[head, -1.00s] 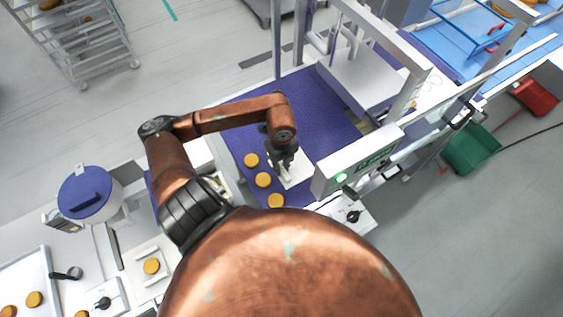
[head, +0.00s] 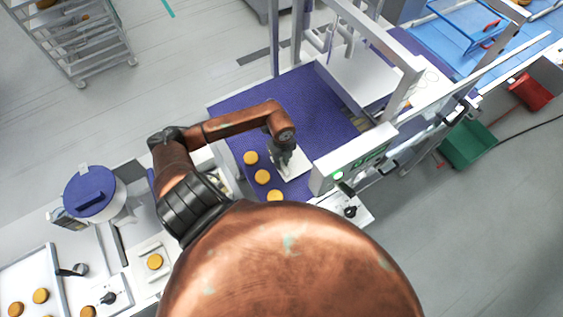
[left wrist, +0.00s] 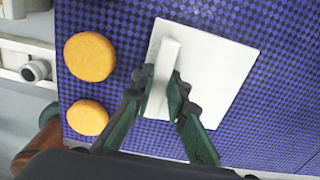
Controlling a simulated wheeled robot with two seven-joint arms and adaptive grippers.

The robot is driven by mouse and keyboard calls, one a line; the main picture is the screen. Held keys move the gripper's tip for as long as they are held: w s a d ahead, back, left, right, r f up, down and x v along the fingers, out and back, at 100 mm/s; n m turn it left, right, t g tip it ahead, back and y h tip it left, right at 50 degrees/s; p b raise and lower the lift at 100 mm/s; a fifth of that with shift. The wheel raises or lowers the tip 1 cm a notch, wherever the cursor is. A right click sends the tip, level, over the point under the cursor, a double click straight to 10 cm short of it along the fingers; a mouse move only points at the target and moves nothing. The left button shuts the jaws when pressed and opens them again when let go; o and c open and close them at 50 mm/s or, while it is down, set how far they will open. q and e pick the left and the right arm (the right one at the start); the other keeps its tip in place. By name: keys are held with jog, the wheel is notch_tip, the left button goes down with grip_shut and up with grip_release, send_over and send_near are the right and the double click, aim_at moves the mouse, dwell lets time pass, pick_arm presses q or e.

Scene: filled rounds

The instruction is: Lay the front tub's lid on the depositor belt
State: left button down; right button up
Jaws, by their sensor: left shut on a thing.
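The lid (head: 297,167) is a white square plate with a raised bar handle, seen also in the left wrist view (left wrist: 222,62). My left gripper (head: 285,158) is shut on the handle, its green fingers (left wrist: 160,92) on either side of the bar. The lid is flat over the purple checkered depositor belt (head: 310,105), beside the round yellow-brown pieces. It looks on or very close to the belt; I cannot tell if it touches. My right gripper is not in view. I cannot make out the front tub for certain.
Several round pieces (head: 262,177) lie on the belt left of the lid. A machine panel with a green light (head: 352,168) stands close on the right, and a metal frame rises behind. The belt beyond the lid is clear. A blue-lidded container (head: 90,190) stands far left.

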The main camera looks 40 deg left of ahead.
pick_arm(q)
jog(key=shift+f, duration=0.1)
jog(key=c, duration=2.3)
grip_release()
jog(key=shift+c, duration=0.2)
jog(key=o, duration=0.4)
jog(key=shift+o, duration=0.2)
jog(key=shift+r, duration=0.2)
jog(key=shift+w+r, duration=0.1)
jog(key=shift+r, duration=0.3)
notch_tip(320, 180, up, 11)
jog(key=b, duration=0.2)
jog(key=shift+b, duration=0.35)
